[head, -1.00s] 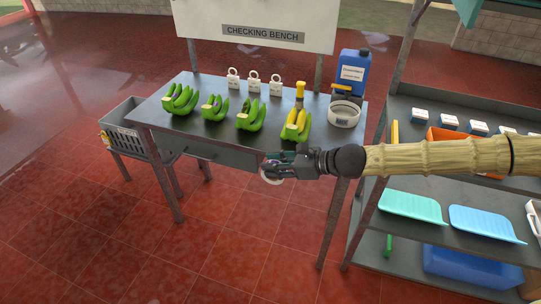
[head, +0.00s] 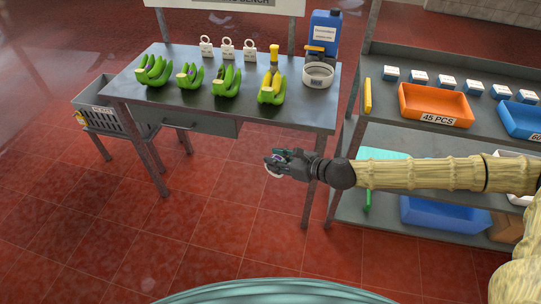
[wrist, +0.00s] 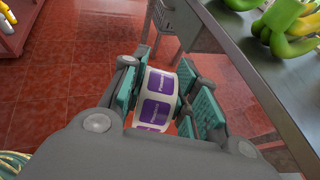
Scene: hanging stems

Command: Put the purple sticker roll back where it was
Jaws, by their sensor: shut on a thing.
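The purple sticker roll (wrist: 157,100) is white with purple labels and sits between the teal-padded fingers in the wrist view. My gripper (wrist: 160,95) is shut on it. In the head view my gripper (head: 280,162) is in front of the checking bench (head: 205,107), below its top and over the open floor. Only a small part of the roll (head: 273,171) shows there at the fingertips. To the right stands a shelf rack (head: 420,82) with small white-and-blue boxes (head: 447,82) along the back of its top shelf.
Green banana bunches (head: 227,85), white tags (head: 228,48), a white tape-like ring (head: 318,74) and a blue jug (head: 324,33) stand on the bench. The rack bears an orange bin (head: 435,102) and a blue bin (head: 522,119). A grey crate (head: 100,115) is at left.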

